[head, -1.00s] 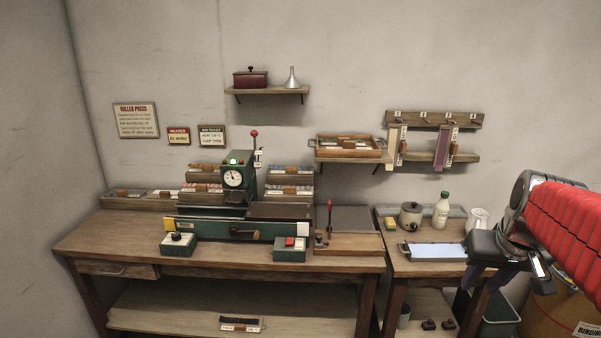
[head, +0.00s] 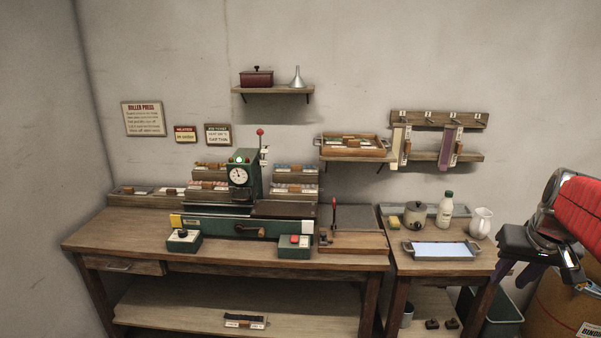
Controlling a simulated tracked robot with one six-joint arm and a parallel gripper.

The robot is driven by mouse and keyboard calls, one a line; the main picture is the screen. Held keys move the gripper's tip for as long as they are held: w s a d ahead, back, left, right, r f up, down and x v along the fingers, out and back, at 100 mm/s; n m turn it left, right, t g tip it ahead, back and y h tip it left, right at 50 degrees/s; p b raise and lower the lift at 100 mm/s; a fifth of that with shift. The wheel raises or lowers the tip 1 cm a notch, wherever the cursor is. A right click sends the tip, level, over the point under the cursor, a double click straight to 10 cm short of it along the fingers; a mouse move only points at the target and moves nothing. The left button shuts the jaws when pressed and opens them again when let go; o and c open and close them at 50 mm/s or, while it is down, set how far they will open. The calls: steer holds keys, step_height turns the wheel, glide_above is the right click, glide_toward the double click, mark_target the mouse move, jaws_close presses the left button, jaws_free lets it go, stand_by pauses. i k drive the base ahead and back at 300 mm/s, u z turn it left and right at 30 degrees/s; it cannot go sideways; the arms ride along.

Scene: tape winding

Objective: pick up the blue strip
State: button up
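I cannot clearly make out a single blue strip. A rack right of the press has a small bluish row of strips (head: 296,168) on its upper step, too small to tell apart. My gripper (head: 514,275) is at the right edge of the head view, beside the right-hand table and far from that rack. Its two dark purple fingers look apart, with nothing seen between them.
The green roller press (head: 243,180) stands on the long bench (head: 125,233). The right-hand table holds a shallow tray (head: 410,250), a pot (head: 415,216), a white bottle (head: 445,210) and a jug (head: 480,222). A wall rail (head: 437,119) holds hanging strips above it.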

mark_target(280, 168)
steer(key=k, duration=0.6)
steer(key=u, duration=0.25)
steer(key=i, duration=0.8)
steer(key=u, duration=0.7)
steer(key=i, duration=2.45)
steer(key=z, duration=0.45)
